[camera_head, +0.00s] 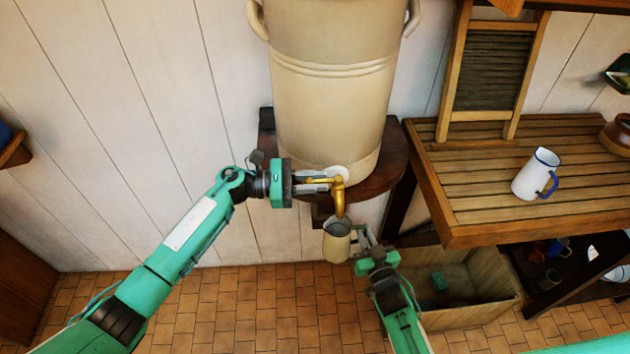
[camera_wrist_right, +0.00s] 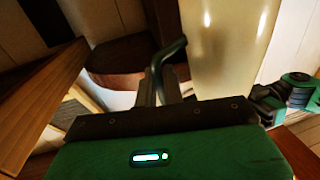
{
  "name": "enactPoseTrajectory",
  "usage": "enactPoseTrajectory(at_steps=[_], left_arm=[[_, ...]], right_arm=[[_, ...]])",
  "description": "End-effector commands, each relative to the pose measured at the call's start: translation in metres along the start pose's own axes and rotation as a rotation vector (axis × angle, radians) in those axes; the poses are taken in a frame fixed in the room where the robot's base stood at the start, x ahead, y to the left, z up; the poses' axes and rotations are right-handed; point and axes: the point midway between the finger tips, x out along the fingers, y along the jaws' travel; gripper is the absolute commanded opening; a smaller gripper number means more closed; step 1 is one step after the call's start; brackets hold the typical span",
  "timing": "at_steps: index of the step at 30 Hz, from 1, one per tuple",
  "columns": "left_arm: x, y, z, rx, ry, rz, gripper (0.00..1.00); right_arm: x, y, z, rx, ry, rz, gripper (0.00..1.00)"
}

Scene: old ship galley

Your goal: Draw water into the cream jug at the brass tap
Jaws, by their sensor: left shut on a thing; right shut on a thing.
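The cream jug (camera_head: 337,247) is held upright, its dark open mouth just below the spout of the brass tap (camera_head: 339,197). The tap comes out low on the front of a big cream stoneware urn (camera_head: 330,95). My left gripper (camera_head: 322,182) comes in from the left and is shut on the tap's lever. My right gripper (camera_head: 358,243) is shut on the jug's handle, at the jug's right side. The handle also shows between the fingers in the right wrist view (camera_wrist_right: 170,54). I cannot make out a water stream or the level inside the jug.
The urn stands on a dark wooden shelf (camera_head: 385,178). To the right is a slatted wooden counter (camera_head: 480,175) with a white, blue-rimmed enamel jug (camera_head: 537,174) and a washboard (camera_head: 493,70). A wooden crate (camera_head: 485,314) sits on the tiled floor below.

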Motion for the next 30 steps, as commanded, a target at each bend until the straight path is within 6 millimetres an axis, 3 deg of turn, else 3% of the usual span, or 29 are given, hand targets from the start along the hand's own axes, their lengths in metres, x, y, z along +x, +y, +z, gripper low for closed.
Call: enactPoseTrajectory(at_steps=[1, 2, 4, 16, 30], left_arm=[[0.0, 0.0, 0.0, 0.0, 0.0, 0.001, 0.0], [0.0, 0.001, 0.0, 0.0, 0.0, 0.002, 0.22], [0.0, 0.001, 0.0, 0.0, 0.0, 0.002, 0.32], [-0.01, 0.001, 0.0, 0.0, 0.001, 0.003, 0.32], [-0.098, 0.001, -0.001, -0.001, 0.002, 0.003, 0.32]], right_arm=[[0.0, 0.0, -0.001, 0.001, 0.003, 0.0, 0.0], [0.0, 0.0, -0.001, 0.001, 0.003, 0.0, 0.0], [0.0, 0.0, -0.001, 0.001, 0.003, 0.0, 0.0], [0.0, 0.0, -0.001, 0.001, 0.003, 0.0, 0.0], [0.0, 0.0, -0.001, 0.001, 0.003, 0.0, 0.0]])
